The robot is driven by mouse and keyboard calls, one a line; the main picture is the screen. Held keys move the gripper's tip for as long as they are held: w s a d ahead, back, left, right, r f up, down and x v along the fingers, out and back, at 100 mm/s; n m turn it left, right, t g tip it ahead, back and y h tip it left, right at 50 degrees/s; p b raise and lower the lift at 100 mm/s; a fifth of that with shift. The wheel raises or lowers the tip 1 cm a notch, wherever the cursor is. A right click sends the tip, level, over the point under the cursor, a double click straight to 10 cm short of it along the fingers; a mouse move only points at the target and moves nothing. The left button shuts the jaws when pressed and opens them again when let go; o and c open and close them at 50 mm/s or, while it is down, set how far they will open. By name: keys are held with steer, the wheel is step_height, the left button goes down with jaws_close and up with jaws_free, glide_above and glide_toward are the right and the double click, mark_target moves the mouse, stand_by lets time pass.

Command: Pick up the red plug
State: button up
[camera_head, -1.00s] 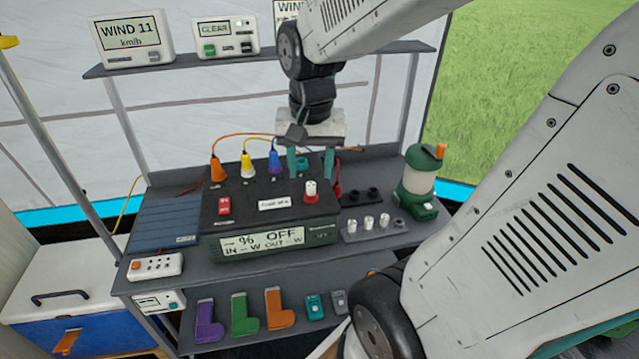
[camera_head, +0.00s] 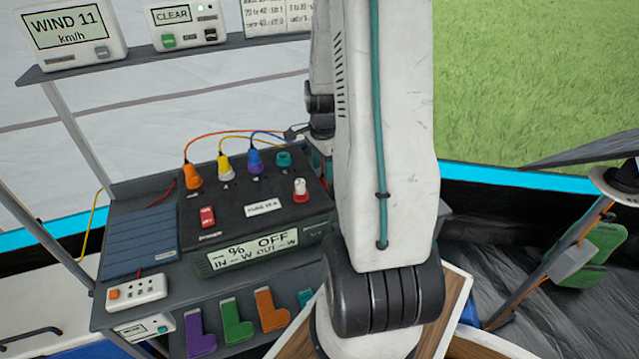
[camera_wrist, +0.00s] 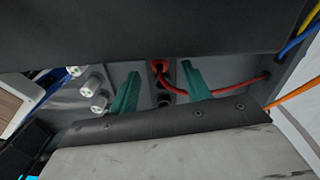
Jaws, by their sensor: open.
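The red plug (camera_wrist: 159,66) shows in the wrist view, with a red cable (camera_wrist: 225,88) running right from it. My gripper (camera_wrist: 160,70) is open, its two teal fingers on either side of the plug in the picture, with gaps on both sides. I cannot tell whether the fingertips are level with the plug in depth. In the head view my arm hides the gripper and the plug.
Several white cylindrical pieces (camera_wrist: 100,103) stand left of the fingers in the wrist view, close to the left one. The large dark body (camera_wrist: 150,30) fills the top of that view. A shelf with displays (camera_head: 170,48) hangs above the table.

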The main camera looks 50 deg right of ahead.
mark_target(322, 177)
step_height(322, 177, down, 4)
steer(key=shift+f, duration=0.15)
jaws_close()
